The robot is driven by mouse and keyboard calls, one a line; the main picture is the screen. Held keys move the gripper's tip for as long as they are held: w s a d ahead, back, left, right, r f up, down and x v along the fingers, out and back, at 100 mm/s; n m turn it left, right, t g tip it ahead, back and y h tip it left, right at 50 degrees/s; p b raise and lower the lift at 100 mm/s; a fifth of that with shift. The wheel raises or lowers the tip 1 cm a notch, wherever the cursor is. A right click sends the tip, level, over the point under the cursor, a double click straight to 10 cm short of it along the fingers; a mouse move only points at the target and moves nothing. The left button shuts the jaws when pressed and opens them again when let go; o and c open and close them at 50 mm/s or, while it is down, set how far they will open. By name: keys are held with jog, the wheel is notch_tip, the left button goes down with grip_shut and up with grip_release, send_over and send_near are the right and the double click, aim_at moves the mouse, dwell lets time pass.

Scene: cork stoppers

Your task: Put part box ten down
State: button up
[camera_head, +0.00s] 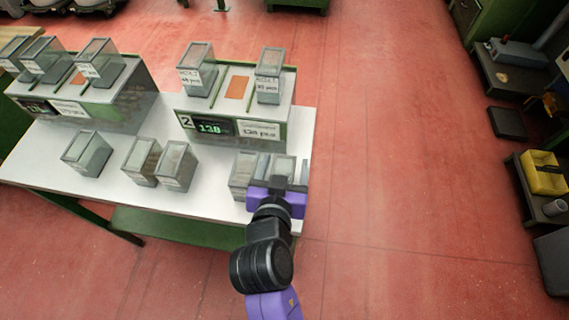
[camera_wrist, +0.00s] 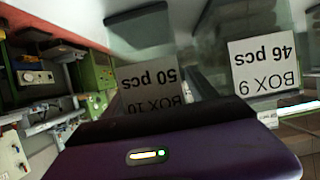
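Part box ten (camera_wrist: 150,85), a grey clear-walled box with a label reading "BOX 10, 50 pcs", is right in front of my gripper in the wrist view, its label upside down and shaded. In the head view, box ten (camera_head: 283,167) shows between the fingers of my gripper (camera_head: 281,171), at the table's front right corner. My gripper looks shut on it. The box's underside is hidden by my gripper, so I cannot tell whether it touches the white table (camera_head: 215,205). Box 9 (camera_wrist: 262,65) stands beside it; it also shows in the head view (camera_head: 242,175), left of my gripper.
Three more grey boxes stand along the table to the left: one alone (camera_head: 87,153) and a pair (camera_head: 142,160). A counting scale (camera_head: 237,126) reading 138 stands behind, with two boxes on top. Another scale (camera_head: 85,105) is at the left. Open floor lies right of the table.

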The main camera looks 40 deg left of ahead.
jog(key=shift+s+r, duration=0.1)
jog(key=shift+r, duration=0.15)
jog(key=v, duration=1.1)
jog(key=shift+s+d, duration=0.2)
jog(key=shift+s, duration=0.15)
jog(key=shift+r, duration=0.1)
jog(key=s+d+f+m+h, duration=0.1)
jog(key=d+f, duration=0.2)
jog(key=d, duration=0.7)
jog(key=s+d+f+h, duration=0.1)
jog(key=d+f, duration=0.3)
jog(key=d, duration=0.5)
jog(key=s+d+r+m+t+h, duration=0.1)
jog(key=s+d+r+m+h, duration=0.1)
jog(key=s+d, duration=0.3)
jog(key=s+d+r+m+t+h, duration=0.2)
jog(key=s+d+r, duration=0.3)
jog(key=d, duration=0.7)
jog(key=shift+s+d+m+h, duration=0.4)
jog(key=shift+s+m+h, duration=0.2)
jog(key=shift+m, duration=0.1)
jog(key=shift+r, duration=0.1)
